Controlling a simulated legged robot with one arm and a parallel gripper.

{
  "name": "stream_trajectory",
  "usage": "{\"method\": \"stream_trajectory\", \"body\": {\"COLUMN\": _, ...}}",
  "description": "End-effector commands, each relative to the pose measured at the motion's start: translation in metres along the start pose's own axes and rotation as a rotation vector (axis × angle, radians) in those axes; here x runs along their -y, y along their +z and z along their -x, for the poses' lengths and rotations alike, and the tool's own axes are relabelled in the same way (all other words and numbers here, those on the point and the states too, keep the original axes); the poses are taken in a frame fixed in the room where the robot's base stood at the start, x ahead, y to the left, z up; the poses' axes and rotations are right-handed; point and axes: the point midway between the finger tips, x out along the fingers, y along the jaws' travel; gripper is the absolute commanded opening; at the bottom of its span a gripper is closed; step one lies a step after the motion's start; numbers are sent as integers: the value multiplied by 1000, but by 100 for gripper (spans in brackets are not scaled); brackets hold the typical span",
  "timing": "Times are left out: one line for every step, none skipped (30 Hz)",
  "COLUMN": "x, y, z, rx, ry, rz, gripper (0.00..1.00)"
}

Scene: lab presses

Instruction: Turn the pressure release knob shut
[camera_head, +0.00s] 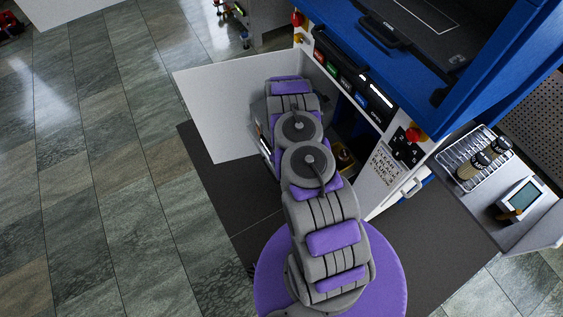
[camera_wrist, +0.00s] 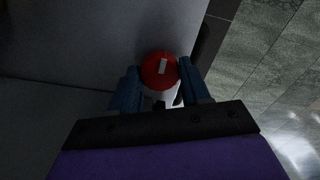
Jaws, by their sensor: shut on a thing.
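The pressure release knob (camera_wrist: 152,71) is round and red with a pale raised bar across its middle, seen in the wrist view. My gripper (camera_wrist: 160,78) has one dark blue finger on each side of the knob and is shut on it. The bar on the knob stands nearly upright in the picture, leaning slightly right. In the head view my arm reaches into the open lower cabinet of the blue and white press (camera_head: 376,190). My gripper and the knob are hidden there behind my arm and the cabinet.
The white cabinet door (camera_head: 215,110) stands open to the left of my arm. A side shelf (camera_head: 535,222) at right holds a wire rack (camera_head: 470,165) and a small display device (camera_head: 521,197). A dark mat (camera_head: 240,210) lies under my arm. The tiled floor at left is clear.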

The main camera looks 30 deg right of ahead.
Motion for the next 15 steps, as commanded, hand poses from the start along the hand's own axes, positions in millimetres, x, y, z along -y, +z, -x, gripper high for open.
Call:
{"method": "stream_trajectory", "body": {"x": -3, "y": -3, "z": 2, "rx": -7, "ry": 6, "rz": -2, "gripper": 16}}
{"method": "stream_trajectory", "body": {"x": -3, "y": -3, "z": 2, "rx": -7, "ry": 6, "rz": -3, "gripper": 16}}
{"method": "stream_trajectory", "body": {"x": -3, "y": -3, "z": 2, "rx": -7, "ry": 6, "rz": -3, "gripper": 16}}
{"method": "stream_trajectory", "body": {"x": -3, "y": -3, "z": 2, "rx": -7, "ry": 7, "rz": -2, "gripper": 16}}
{"method": "stream_trajectory", "body": {"x": -3, "y": -3, "z": 2, "rx": -7, "ry": 7, "rz": -2, "gripper": 16}}
{"method": "stream_trajectory", "body": {"x": -3, "y": -3, "z": 2, "rx": -7, "ry": 7, "rz": -2, "gripper": 16}}
{"method": "stream_trajectory", "body": {"x": -3, "y": -3, "z": 2, "rx": -7, "ry": 7, "rz": -2, "gripper": 16}}
{"method": "stream_trajectory", "body": {"x": -3, "y": -3, "z": 2, "rx": -7, "ry": 7, "rz": -2, "gripper": 16}}
{"method": "stream_trajectory", "body": {"x": -3, "y": -3, "z": 2, "rx": -7, "ry": 7, "rz": -2, "gripper": 16}}
{"method": "stream_trajectory", "body": {"x": -3, "y": -3, "z": 2, "rx": -7, "ry": 7, "rz": -2, "gripper": 48}}
{"method": "stream_trajectory", "body": {"x": -3, "y": -3, "z": 2, "rx": -7, "ry": 7, "rz": -2, "gripper": 51}}
{"method": "stream_trajectory", "body": {"x": -2, "y": -3, "z": 1, "rx": -7, "ry": 6, "rz": -1, "gripper": 55}}
{"method": "stream_trajectory", "body": {"x": -2, "y": -2, "z": 1, "rx": -6, "ry": 6, "rz": -1, "gripper": 58}}
{"method": "stream_trajectory", "body": {"x": -2, "y": -2, "z": 1, "rx": -6, "ry": 5, "rz": -1, "gripper": 61}}
{"method": "stream_trajectory", "body": {"x": -2, "y": -2, "z": 1, "rx": -5, "ry": 4, "rz": -1, "gripper": 64}}
